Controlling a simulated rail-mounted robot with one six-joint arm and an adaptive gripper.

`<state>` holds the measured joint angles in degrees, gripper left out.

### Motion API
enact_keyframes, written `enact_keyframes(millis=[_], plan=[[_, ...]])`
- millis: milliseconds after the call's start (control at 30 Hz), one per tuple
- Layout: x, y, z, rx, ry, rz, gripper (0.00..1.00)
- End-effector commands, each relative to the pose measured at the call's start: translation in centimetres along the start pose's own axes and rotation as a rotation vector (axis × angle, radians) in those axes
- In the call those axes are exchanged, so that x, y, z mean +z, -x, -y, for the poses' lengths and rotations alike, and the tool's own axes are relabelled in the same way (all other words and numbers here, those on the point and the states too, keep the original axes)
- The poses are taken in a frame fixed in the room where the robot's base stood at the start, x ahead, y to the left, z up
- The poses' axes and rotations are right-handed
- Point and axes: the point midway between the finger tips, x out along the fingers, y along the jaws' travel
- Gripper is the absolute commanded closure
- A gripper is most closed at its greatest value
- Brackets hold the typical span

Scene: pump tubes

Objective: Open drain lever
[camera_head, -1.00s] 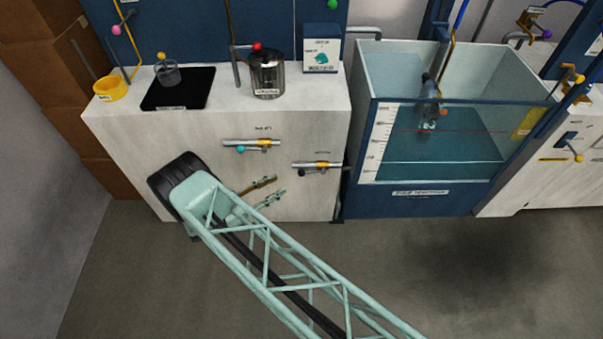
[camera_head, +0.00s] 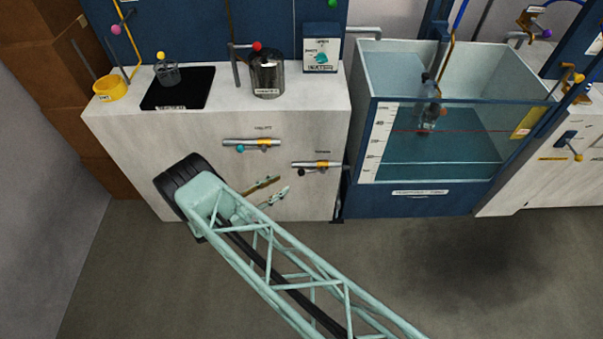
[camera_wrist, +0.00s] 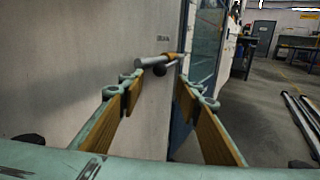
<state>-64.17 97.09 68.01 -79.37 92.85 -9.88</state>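The lever with a dark round knob is on a short horizontal grey and yellow pipe (camera_head: 316,164) on the front of the white cabinet, near its right edge. In the wrist view the pipe (camera_wrist: 153,62) and its dark knob (camera_wrist: 159,70) show ahead, between the fingertips. A small label above it is too blurred to read surely. My gripper (camera_head: 268,191) is open and empty, lower left of this pipe and apart from it. In the wrist view my gripper (camera_wrist: 158,86) has its two fingers spread, with nothing between the pads.
A similar pipe with a teal knob (camera_head: 250,143) is up and left on the cabinet front (camera_head: 150,140). The glass-fronted water tank (camera_head: 440,145) stands just right of the cabinet. The floor in front is clear.

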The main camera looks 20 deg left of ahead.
Motion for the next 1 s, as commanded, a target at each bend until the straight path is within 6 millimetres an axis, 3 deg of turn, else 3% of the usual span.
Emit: enact_keyframes(millis=[700, 1000], plan=[[0.0, -8.9, 0.1, -0.002, -0.001, -0.001, 0.69], [0.0, -11.2, 0.1, -0.001, 0.000, 0.000, 0.69]])
